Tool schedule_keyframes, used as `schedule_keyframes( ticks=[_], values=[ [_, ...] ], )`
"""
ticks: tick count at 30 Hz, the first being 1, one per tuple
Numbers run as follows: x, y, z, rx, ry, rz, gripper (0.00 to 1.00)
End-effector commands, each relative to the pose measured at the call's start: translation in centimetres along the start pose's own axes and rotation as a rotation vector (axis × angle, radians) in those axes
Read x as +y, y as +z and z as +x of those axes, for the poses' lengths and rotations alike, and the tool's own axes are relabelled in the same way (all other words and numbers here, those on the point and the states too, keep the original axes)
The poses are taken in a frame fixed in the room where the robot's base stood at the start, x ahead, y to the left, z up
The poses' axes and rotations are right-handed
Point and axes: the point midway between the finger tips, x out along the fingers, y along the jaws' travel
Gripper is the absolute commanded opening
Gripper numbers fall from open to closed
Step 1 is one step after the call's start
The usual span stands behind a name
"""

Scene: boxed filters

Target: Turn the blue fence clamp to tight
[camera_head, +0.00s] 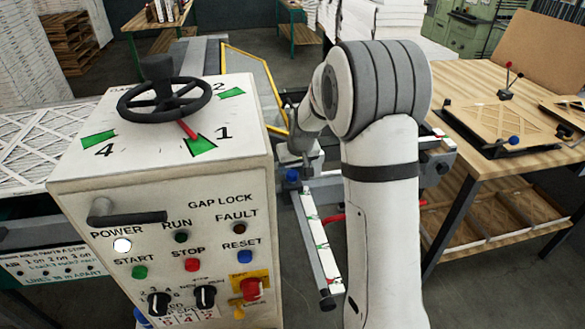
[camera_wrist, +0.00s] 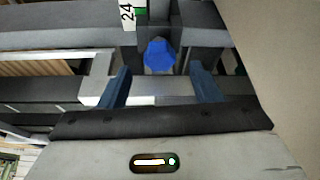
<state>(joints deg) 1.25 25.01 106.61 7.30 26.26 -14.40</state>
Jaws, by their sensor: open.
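The blue fence clamp knob (camera_wrist: 160,55) is in the upper middle of the wrist view, on a dark block under a scale marked 24. My gripper (camera_wrist: 161,80) is open, with one blue-grey finger on each side of the knob's line. The fingertips are just short of the knob, and nothing is between them. My arm hides part of that area. I cannot read a tight mark on the clamp.
A control cabinet (camera_head: 165,200) with a black handwheel (camera_head: 164,97) and buttons stands at left, close to the clamp. A wooden table (camera_head: 470,70) with jigs stands at right. A yellow-framed guard (camera_head: 250,75) is behind. Dark rails surround the knob in the wrist view.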

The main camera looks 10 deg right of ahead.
Motion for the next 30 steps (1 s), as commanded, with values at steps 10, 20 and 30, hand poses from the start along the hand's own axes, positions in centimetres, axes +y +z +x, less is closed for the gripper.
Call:
schedule_keyframes(
  ticks=[10,20,30],
  values=[
    [0.1,0.0,3.0,-0.001,0.0,0.002,0.58],
    [0.1,0.0,3.1,0.0,0.001,0.003,0.52],
    [0.2,0.0,3.1,0.0,0.001,0.004,0.24]
  ],
)
